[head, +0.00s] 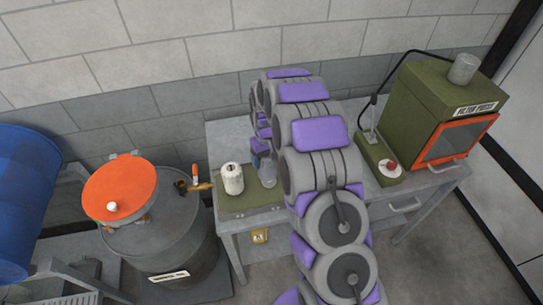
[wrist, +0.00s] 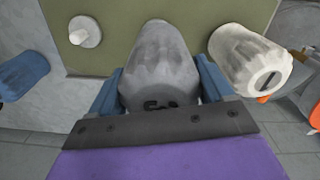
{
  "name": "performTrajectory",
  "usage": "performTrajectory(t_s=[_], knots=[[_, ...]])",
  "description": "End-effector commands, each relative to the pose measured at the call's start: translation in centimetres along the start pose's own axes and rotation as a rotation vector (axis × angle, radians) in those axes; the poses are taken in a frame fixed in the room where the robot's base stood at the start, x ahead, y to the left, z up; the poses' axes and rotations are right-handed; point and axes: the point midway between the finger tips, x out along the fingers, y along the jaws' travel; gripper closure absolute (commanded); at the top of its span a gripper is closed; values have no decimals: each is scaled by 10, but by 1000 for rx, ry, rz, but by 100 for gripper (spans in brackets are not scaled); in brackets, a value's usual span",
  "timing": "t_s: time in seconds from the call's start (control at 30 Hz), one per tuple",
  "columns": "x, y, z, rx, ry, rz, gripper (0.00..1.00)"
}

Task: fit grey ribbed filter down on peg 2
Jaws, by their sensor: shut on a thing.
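The grey ribbed filter (wrist: 160,68) is between the blue jaws of my gripper (wrist: 160,88) in the wrist view, with dark marks on its near end. In the head view the filter (head: 267,173) shows over the green board (head: 245,200), just below my gripper (head: 259,150), partly covered by my arm. Its lower end is hidden, so I cannot tell whether it is on a peg. A bare pale peg on a round base (wrist: 84,33) stands on the board left of the filter. A white ribbed filter (head: 232,178) stands beside it, also seen in the wrist view (wrist: 250,60). No peg numbers are readable.
A blue cylinder (wrist: 22,75) lies left of the board in the wrist view. The green filter press (head: 430,105) and its red-button box (head: 381,160) stand on the bench at right. A drum (head: 165,240) with an orange lid (head: 120,190) and brass tap stands at left.

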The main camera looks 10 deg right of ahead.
Motion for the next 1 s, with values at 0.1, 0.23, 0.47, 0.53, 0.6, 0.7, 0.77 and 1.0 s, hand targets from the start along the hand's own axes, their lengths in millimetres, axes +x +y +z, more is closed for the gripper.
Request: performTrajectory(t_s=[0.1,0.23,0.47,0.53,0.6,0.7,0.77,1.0], knots=[[0,5,1,2,1,-5,77],[0,11,3,2,3,-10,77],[0,14,4,3,4,-13,77],[0,13,3,3,3,-11,77],[0,12,3,3,3,-10,77],[0,11,3,3,3,-9,77],[0,11,3,4,3,-8,77],[0,19,6,5,5,-15,77]])
